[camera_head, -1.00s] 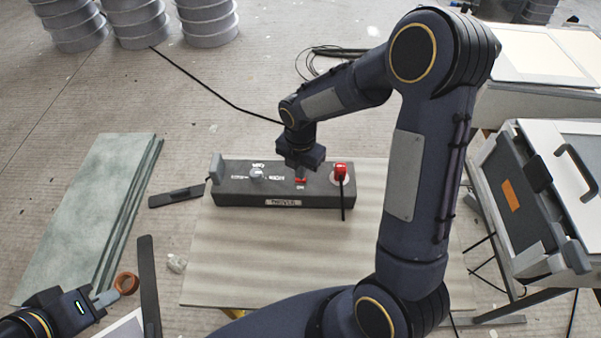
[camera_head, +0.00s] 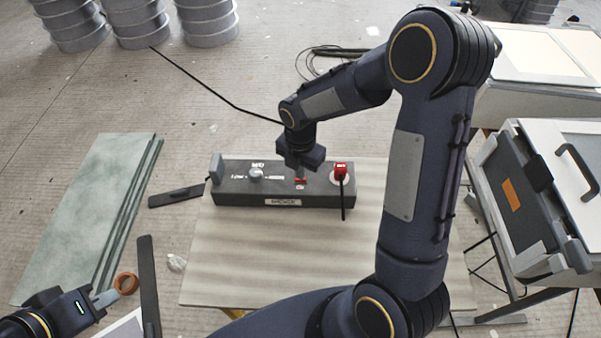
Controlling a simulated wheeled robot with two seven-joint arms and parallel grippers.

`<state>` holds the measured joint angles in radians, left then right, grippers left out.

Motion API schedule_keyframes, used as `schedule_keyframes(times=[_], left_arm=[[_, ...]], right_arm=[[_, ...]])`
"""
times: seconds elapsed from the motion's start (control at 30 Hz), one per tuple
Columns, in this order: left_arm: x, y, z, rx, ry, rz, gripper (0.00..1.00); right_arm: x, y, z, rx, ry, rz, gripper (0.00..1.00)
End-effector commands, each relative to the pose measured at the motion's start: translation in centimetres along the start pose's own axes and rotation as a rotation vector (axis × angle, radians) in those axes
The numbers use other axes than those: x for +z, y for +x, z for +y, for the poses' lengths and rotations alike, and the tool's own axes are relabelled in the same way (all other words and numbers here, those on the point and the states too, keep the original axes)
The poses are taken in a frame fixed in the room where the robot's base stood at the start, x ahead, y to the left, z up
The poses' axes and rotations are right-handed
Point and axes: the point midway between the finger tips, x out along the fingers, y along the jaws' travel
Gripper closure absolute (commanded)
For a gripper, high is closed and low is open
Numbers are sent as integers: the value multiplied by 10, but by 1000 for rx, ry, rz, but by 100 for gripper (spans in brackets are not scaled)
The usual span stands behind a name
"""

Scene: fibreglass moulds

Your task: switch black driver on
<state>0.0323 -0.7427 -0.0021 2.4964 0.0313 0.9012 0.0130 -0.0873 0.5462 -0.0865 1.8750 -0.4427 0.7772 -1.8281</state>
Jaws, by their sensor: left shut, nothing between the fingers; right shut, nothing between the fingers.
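The black driver (camera_head: 237,190) is a long dark box lying on the pale table. A round silver knob (camera_head: 256,173) sits on its top left of the middle. A small red switch (camera_head: 300,181) with a white label below it is right of the knob. A larger red part (camera_head: 341,171) on a pale round base is near the right end. My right gripper (camera_head: 299,175) is shut and points down at the small red switch, partly hiding it; I cannot tell whether it touches. My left gripper (camera_head: 104,298) is shut and empty at the lower left, beside an orange-brown ring.
The table (camera_head: 240,255) is bare in front of the driver. Greenish sheets (camera_head: 85,210) lie at left, with dark flat bars (camera_head: 149,285) near them. An orange-brown ring (camera_head: 126,283) lies low left. A grey case (camera_head: 515,195) stands at right. A black cable runs behind the driver.

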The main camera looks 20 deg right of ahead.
Motion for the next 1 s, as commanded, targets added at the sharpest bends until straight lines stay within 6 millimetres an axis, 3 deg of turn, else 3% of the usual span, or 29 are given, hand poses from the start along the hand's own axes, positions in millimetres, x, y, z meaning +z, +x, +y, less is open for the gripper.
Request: schedule_keyframes(times=[1.0], left_arm=[[5, 10, -5, 0, 0, 0, 100]], right_arm=[[0, 16, 0, 0, 0, 0, 100]])
